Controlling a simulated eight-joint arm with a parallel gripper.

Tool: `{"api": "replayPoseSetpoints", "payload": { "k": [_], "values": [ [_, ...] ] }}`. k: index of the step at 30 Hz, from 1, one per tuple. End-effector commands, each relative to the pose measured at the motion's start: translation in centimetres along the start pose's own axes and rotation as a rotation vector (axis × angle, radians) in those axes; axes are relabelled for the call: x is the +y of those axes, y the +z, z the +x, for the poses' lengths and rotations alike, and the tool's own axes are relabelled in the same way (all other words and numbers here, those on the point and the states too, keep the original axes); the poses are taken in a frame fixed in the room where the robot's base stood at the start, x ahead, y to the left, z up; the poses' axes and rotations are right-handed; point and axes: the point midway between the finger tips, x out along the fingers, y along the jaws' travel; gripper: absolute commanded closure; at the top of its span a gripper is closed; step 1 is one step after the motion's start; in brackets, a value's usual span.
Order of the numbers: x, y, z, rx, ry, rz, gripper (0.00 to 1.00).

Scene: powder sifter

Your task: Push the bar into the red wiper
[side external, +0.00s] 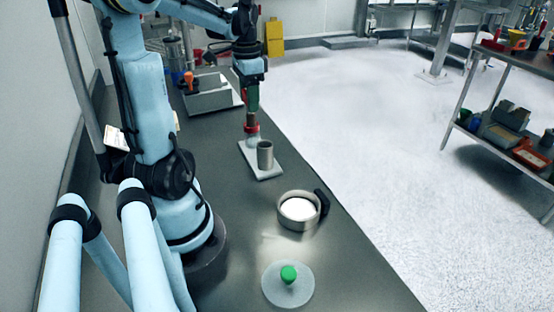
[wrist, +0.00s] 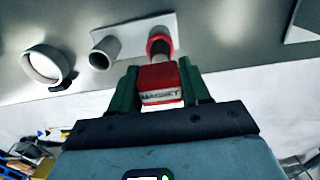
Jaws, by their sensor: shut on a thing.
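My gripper (wrist: 160,92) has green fingers shut on a red block marked MAGNET (wrist: 158,78), the handle of the bar. In the side view my gripper (side external: 252,98) points down above the white plate (side external: 268,172), with the grey bar (side external: 251,117) below it. The red wiper (side external: 251,128) is a ring over the plate's far end, directly under the bar. It also shows in the wrist view (wrist: 152,42), just beyond the handle. The bar lines up with the wiper; its tip is hidden, so I cannot tell how deep it sits.
A grey metal cup (side external: 265,156) stands on the plate close beside the wiper. Nearer are a round sieve pan (side external: 299,211) with white powder and a clear lid with a green knob (side external: 289,275). A grey box-shaped device (side external: 208,94) stands farther back.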

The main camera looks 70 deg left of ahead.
Motion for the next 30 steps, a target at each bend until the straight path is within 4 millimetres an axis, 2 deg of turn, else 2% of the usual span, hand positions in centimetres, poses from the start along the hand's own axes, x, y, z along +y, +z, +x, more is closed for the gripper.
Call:
{"api": "replayPoseSetpoints", "payload": {
  "k": [3,6,19,20,21,24,30],
  "values": [
    [0.0,0.0,1.5,0.000,0.000,0.000,0.94],
    [0.0,0.0,2.2,0.000,0.000,0.000,0.94],
    [0.0,0.0,2.7,0.000,0.000,0.000,0.94],
    [0.0,0.0,2.7,0.000,0.000,0.000,0.50],
    [0.0,0.0,2.7,0.000,0.000,0.000,0.44],
    [0.0,0.0,2.7,0.000,0.000,0.000,0.29],
    [0.0,0.0,2.7,0.000,0.000,0.000,0.28]
  ]
}}
